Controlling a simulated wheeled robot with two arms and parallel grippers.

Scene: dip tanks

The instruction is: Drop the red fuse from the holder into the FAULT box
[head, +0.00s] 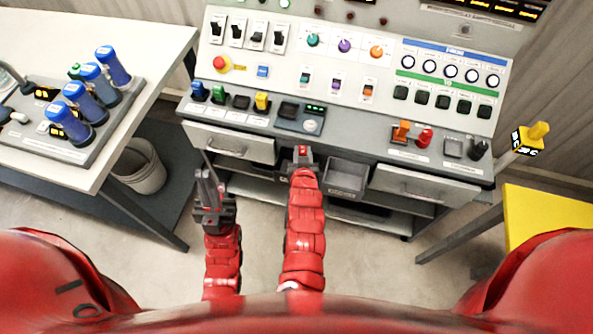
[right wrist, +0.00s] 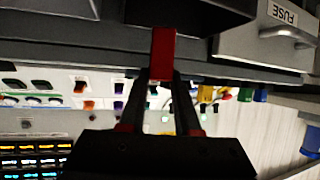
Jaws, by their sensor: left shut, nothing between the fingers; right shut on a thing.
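The red fuse (right wrist: 162,52) is a small red block in the right wrist view, clamped between the two dark fingers of my right gripper (right wrist: 162,78). In the head view my right gripper (head: 303,157) is at the console's front edge, with a bit of red at its tip. An open grey box (head: 346,176) hangs just right of it, between the drawers; it may be the FAULT box, but I can read no label. In the right wrist view a dark box (right wrist: 190,14) is beyond the fuse. My left gripper (head: 208,190) is shut and empty, below the left drawer. I cannot make out the holder.
The left drawer (head: 228,142) and right drawer (head: 415,185) flank the box; a drawer marked FUSE (right wrist: 262,38) shows in the right wrist view. The console (head: 350,80) carries switches and knobs. A table (head: 130,60) stands left, a yellow surface (head: 550,220) right.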

